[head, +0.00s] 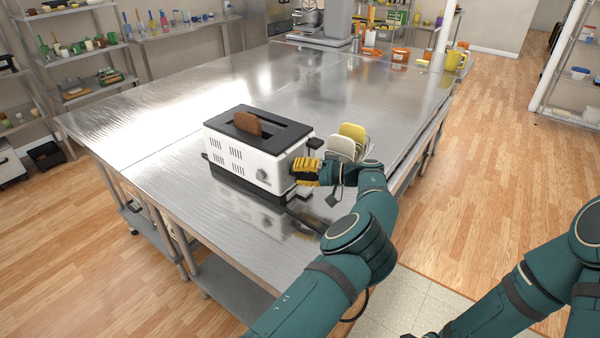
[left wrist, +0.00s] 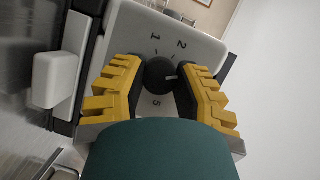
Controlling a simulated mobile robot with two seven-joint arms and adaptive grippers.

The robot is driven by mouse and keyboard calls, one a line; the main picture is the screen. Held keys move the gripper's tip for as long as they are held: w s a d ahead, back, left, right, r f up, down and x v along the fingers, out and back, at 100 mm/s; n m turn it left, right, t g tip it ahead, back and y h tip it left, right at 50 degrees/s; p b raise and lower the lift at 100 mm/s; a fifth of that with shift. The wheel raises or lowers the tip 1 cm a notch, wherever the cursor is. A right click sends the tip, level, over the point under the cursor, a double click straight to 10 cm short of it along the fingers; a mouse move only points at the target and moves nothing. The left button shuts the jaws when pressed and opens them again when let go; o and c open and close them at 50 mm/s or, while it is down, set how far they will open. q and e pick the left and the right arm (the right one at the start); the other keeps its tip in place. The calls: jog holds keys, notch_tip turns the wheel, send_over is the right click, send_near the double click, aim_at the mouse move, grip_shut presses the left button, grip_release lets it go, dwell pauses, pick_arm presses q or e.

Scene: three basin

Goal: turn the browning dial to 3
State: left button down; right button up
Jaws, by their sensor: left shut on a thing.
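The white and black toaster (head: 243,153) stands on the metal table with a brown bread slice (head: 247,123) in its top slot. My left gripper (head: 306,171) is at the toaster's right end and hides the dial there in the head view. In the left wrist view the dark round browning dial (left wrist: 157,82) sits between the yellow fingers of my left gripper (left wrist: 160,78), which is shut on it. The dial's pale mark points right in that view. The numbers 1, 2 and 5 show around it; the 3 is not visible, and the right finger covers part of that side.
The steel table (head: 160,110) is largely clear left of and behind the toaster. Yellow and cream flat items (head: 352,132) stand close to my left gripper. A yellow mug (head: 455,60) and other goods are at the far end.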

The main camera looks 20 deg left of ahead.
pick_arm(q)
jog(key=shift+a+m, duration=0.1)
jog(key=shift+m, duration=0.3)
jog(key=c, duration=0.6)
grip_release()
jog(key=shift+s, duration=0.1)
jog(key=shift+w+d+r, duration=0.1)
jog(key=shift+d+r, duration=0.1)
jog(key=shift+d, duration=1.7)
jog(key=shift+w+d+r, duration=0.1)
jog(key=shift+d+r, duration=0.05)
jog(key=shift+d, duration=1.7)
